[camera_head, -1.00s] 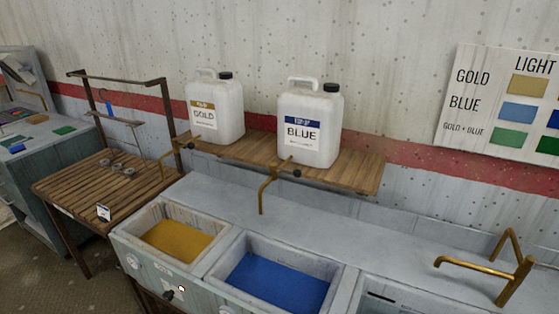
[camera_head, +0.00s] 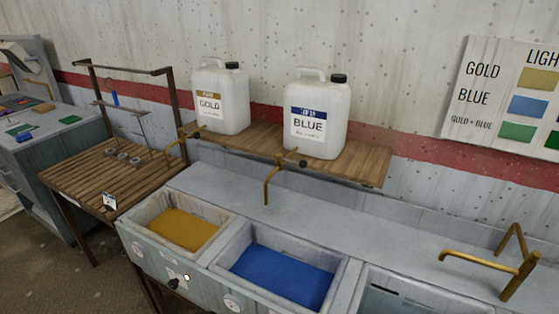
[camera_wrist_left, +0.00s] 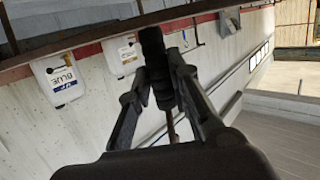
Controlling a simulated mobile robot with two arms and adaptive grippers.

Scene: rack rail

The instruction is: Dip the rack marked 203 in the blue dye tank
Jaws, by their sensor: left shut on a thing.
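The blue dye tank (camera_head: 278,276) is an open basin of blue liquid in the middle of the bench front in the head view. My left gripper (camera_wrist_left: 158,75) shows only in the left wrist view. It is shut on a dark handle (camera_wrist_left: 153,45); I cannot tell what is attached to it. A thin metal rack (camera_head: 127,103) with a blue tag stands or hangs within the dark frame at the left. The number 203 cannot be read anywhere. My right gripper is out of view.
The gold dye tank (camera_head: 180,230) adjoins the blue one on the left. White GOLD (camera_head: 220,100) and BLUE (camera_head: 316,118) jugs stand on a wooden shelf (camera_head: 365,170). Brass taps (camera_head: 267,185) overhang the bench. A slatted table (camera_head: 75,172) stands left; a colour chart (camera_head: 510,95) hangs right.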

